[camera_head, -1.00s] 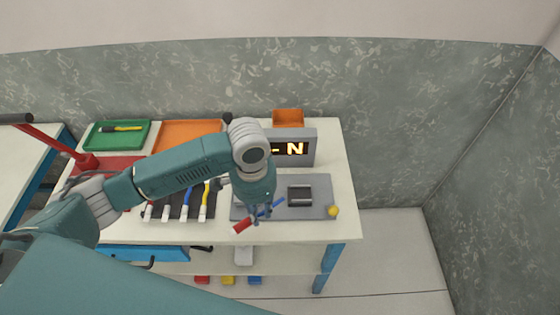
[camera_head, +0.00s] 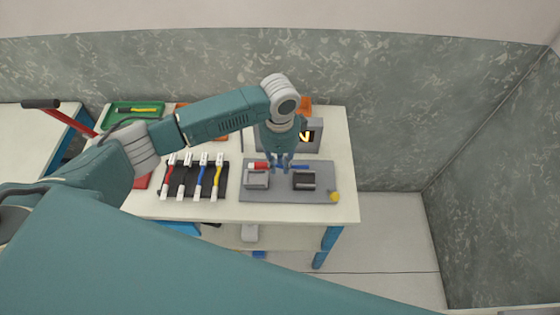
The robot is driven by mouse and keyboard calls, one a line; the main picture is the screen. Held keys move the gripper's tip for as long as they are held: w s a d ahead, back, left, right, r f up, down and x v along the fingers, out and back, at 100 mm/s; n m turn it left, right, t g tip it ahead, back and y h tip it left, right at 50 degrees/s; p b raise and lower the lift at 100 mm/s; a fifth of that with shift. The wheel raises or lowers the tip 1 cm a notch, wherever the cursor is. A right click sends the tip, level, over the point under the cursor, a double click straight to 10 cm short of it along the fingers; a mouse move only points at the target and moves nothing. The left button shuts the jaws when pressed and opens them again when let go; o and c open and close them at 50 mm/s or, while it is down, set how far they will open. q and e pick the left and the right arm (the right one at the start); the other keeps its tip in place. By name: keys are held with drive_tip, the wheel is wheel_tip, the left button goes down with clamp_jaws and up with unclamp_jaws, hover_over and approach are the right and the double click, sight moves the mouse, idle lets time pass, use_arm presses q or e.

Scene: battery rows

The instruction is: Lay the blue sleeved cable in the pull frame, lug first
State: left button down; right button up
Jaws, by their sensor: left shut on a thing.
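My left gripper (camera_head: 282,165) points down over the far part of the grey plate (camera_head: 280,194) and is shut on the blue cable (camera_head: 299,166). The pull frame appears to be this plate with a light grey block (camera_head: 256,180) on the left and a dark block (camera_head: 305,180) on the right. The cable shows just behind the blocks; I cannot tell whether it touches them. The lug is too small to make out. My right gripper is not in view.
A black rack (camera_head: 193,190) left of the plate holds several coloured cables with white ends. A green tray (camera_head: 120,122) is at the back left.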

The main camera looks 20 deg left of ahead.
use_arm(q)
drive_tip(key=shift+f+b, duration=0.65)
drive_tip(key=shift+f, duration=0.65)
drive_tip(key=shift+f+b, duration=0.55)
drive_tip(key=shift+f, duration=0.75)
drive_tip(key=shift+f+b, duration=0.3)
drive_tip(key=shift+f, duration=0.4)
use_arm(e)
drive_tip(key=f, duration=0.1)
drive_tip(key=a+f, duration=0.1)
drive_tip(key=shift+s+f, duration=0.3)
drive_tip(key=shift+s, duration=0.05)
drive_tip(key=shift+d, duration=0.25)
use_arm(q)
drive_tip(key=c, duration=1.4)
unclamp_jaws()
drive_tip(key=shift+c, duration=0.2)
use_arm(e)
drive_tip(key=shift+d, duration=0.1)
